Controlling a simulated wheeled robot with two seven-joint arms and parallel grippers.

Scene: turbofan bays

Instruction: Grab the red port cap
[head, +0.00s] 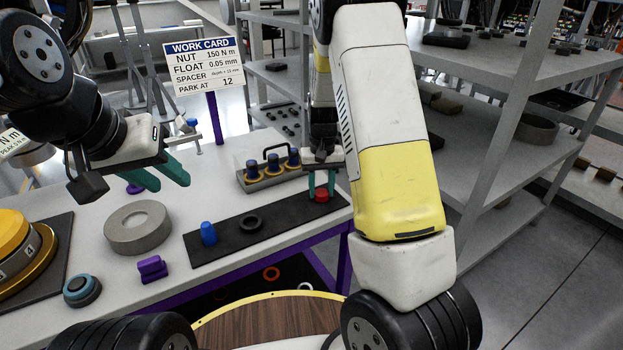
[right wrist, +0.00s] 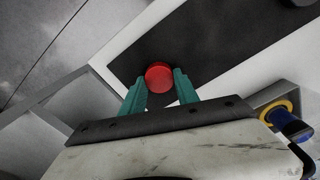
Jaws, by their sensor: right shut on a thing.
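The red port cap (head: 321,195) stands at the right end of a black mat (head: 282,222) on the white table. My right gripper (head: 321,184) reaches down over it, with its green fingers on either side of the cap. The right wrist view also shows the red cap (right wrist: 159,76) between the two green fingertips (right wrist: 160,84), over the dark mat. The right gripper is shut on the cap. I cannot tell whether the cap still touches the mat. My left gripper (head: 172,176) is open and empty, above the table at the left.
A blue cap (head: 208,233) and a black ring (head: 250,223) are on the same mat. A tray with blue-topped parts (head: 270,172) stands behind it. A grey ring (head: 137,227), a purple block (head: 152,269) and a work card (head: 204,67) are further left. Grey shelves (head: 480,130) stand at the right.

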